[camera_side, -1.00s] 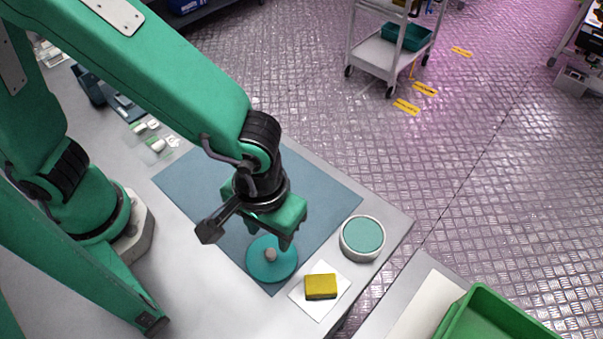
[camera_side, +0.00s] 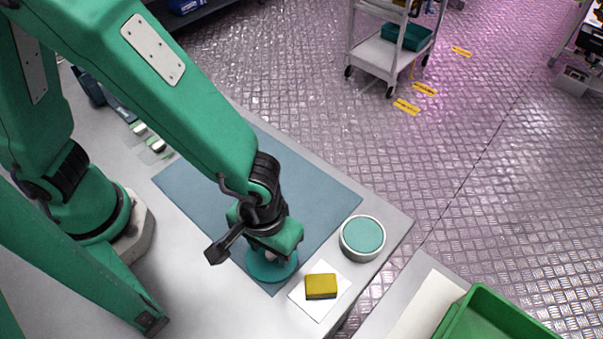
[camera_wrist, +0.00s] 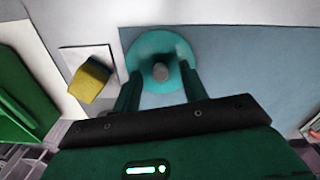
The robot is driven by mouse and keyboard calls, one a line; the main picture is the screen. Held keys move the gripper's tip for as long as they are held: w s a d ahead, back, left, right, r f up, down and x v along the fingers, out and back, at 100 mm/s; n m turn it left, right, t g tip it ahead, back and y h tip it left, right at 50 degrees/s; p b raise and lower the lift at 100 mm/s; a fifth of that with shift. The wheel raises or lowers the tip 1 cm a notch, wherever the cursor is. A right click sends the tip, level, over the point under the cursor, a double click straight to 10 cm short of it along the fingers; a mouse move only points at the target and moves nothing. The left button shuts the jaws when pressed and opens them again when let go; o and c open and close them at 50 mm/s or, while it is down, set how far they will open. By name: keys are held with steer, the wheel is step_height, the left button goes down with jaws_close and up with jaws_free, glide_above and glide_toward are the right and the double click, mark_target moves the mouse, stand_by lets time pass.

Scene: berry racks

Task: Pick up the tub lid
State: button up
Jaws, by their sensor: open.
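The tub lid (camera_side: 262,272) is a round teal disc with a small grey knob (camera_wrist: 161,72) in its middle. It lies flat on the front corner of the blue-grey mat (camera_side: 318,190). My gripper (camera_side: 272,258) is right above the lid in the side view and hides much of it. In the wrist view my gripper (camera_wrist: 160,84) is open, with one dark green finger on each side of the knob. I see a gap between each finger and the knob. Whether the fingertips touch the disc I cannot tell.
A yellow sponge (camera_side: 320,287) lies on a white square (camera_side: 302,302) close to the lid. A round pale tub (camera_side: 345,248) with a teal top face stands near the table edge. A green crate (camera_side: 462,312) is at the lower right. The mat behind the lid is bare.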

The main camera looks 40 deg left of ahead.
steer(key=shift+f, duration=0.35)
steer(key=shift+c, duration=0.2)
jaws_close()
